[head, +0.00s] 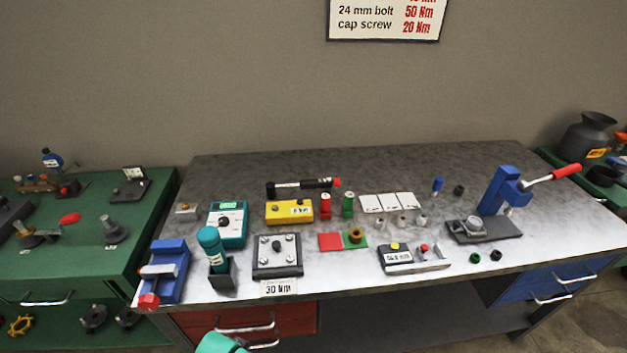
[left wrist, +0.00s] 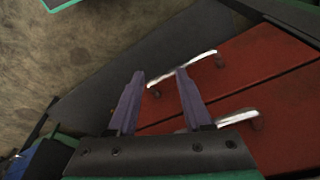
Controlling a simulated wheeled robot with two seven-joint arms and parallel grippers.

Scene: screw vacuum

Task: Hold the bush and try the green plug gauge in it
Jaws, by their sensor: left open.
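The green plug gauge (head: 348,207) stands upright near the middle of the bench, just right of a similar red gauge (head: 325,206). A small brass-coloured ring (head: 354,236), which looks like the bush, rests on the green half of a red and green pad (head: 330,241) in front of the gauges. My left gripper (left wrist: 160,76) is open and empty in the left wrist view, in front of red drawers and below the bench top. In the head view only a teal part of my arm shows at the bottom edge. My right gripper is out of view.
Several small grey cylinders (head: 404,222) stand by white cards (head: 390,202). A blue press (head: 500,192) stands farther right.

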